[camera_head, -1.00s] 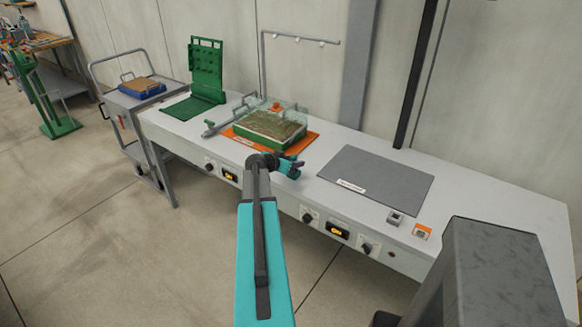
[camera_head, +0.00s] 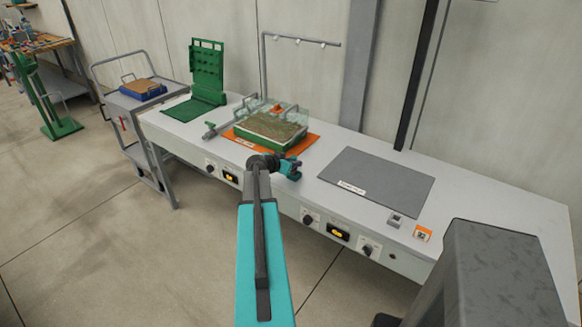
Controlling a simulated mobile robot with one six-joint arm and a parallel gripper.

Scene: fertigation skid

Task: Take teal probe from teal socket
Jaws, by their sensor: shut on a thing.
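My gripper (camera_head: 294,171) is at the end of my teal arm, just in front of the bench's front edge and below the green tray. It is small in the picture; what lies between its jaws is too small to make out. I cannot pick out the teal probe or the teal socket. A green tray (camera_head: 262,140) with brown-green growth and a clear cover stands on an orange mat (camera_head: 240,133) behind my gripper.
The white bench (camera_head: 480,195) carries a grey mat (camera_head: 375,182), a small grey block (camera_head: 394,220) and an orange-edged display (camera_head: 422,234). A green pegboard stand (camera_head: 207,75) is at its left end. A trolley (camera_head: 140,105) stands left. Knobs line the front panel.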

